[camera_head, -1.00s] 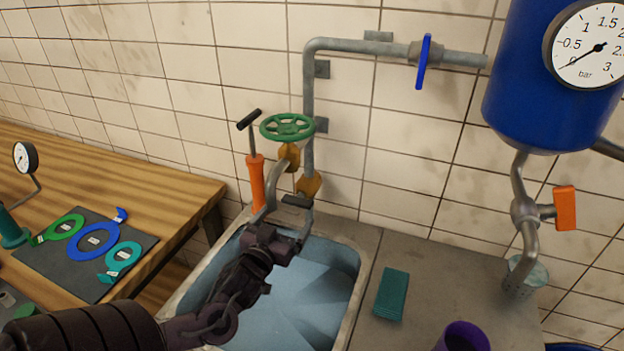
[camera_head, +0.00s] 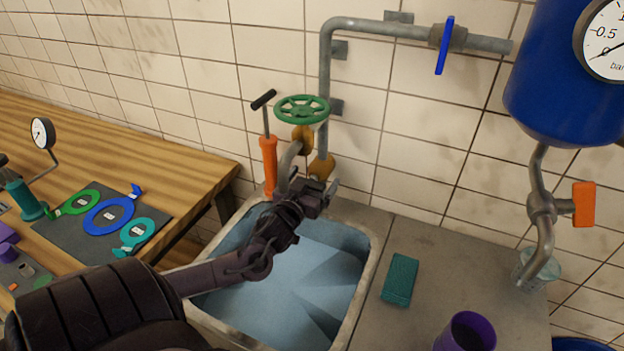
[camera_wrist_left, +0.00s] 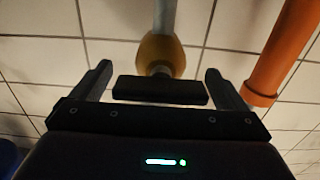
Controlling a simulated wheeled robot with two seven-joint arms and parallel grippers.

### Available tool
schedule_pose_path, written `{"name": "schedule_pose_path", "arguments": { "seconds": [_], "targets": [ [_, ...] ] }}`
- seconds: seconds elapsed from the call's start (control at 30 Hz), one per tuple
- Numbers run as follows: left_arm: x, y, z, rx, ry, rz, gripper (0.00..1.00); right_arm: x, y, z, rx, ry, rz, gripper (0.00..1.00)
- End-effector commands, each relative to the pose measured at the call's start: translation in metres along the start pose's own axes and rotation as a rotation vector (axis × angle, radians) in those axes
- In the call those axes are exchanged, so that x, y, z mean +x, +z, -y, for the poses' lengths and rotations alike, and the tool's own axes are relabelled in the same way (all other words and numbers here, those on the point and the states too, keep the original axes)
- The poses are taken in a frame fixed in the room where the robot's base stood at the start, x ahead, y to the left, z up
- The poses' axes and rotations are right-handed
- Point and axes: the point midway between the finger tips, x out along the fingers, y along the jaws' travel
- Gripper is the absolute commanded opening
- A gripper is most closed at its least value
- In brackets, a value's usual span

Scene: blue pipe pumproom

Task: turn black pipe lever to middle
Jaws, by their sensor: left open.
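The black pipe lever (camera_wrist_left: 160,91) shows in the left wrist view as a dark bar lying crosswise between my fingers. Behind it is the round yellow valve body (camera_wrist_left: 160,52) on a grey pipe. In the head view the yellow valve (camera_head: 322,166) sits low on the wall pipe, and my gripper mostly hides the lever. My left gripper (camera_head: 313,180) is over the sink's back edge, right at the lever. It also shows in the left wrist view (camera_wrist_left: 158,76), open, with a finger at each end of the bar and small gaps. My right gripper is not in view.
A green handwheel (camera_head: 302,108) and an orange pump (camera_head: 269,163) stand close by the lever. The sink (camera_head: 355,290) lies below my arm. A teal sponge (camera_head: 400,280) and purple cup (camera_head: 467,332) are on the counter. A wooden table (camera_head: 190,165) is at left.

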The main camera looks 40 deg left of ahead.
Motion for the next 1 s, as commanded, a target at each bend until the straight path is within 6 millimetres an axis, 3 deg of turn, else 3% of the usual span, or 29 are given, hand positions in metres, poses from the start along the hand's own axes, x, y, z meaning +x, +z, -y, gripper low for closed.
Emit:
{"name": "schedule_pose_path", "arguments": {
  "seconds": [0.2,0.53,1.0],
  "targets": [
    [0.0,0.0,0.0,0.0,0.0,0.0,0.93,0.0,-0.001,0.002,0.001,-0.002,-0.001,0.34],
    [0.0,0.0,0.0,0.0,0.0,-0.001,0.5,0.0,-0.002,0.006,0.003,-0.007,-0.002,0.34],
    [0.0,-0.002,0.0,0.123,-0.002,-0.001,0.5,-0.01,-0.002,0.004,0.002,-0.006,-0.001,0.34]
  ]
}}
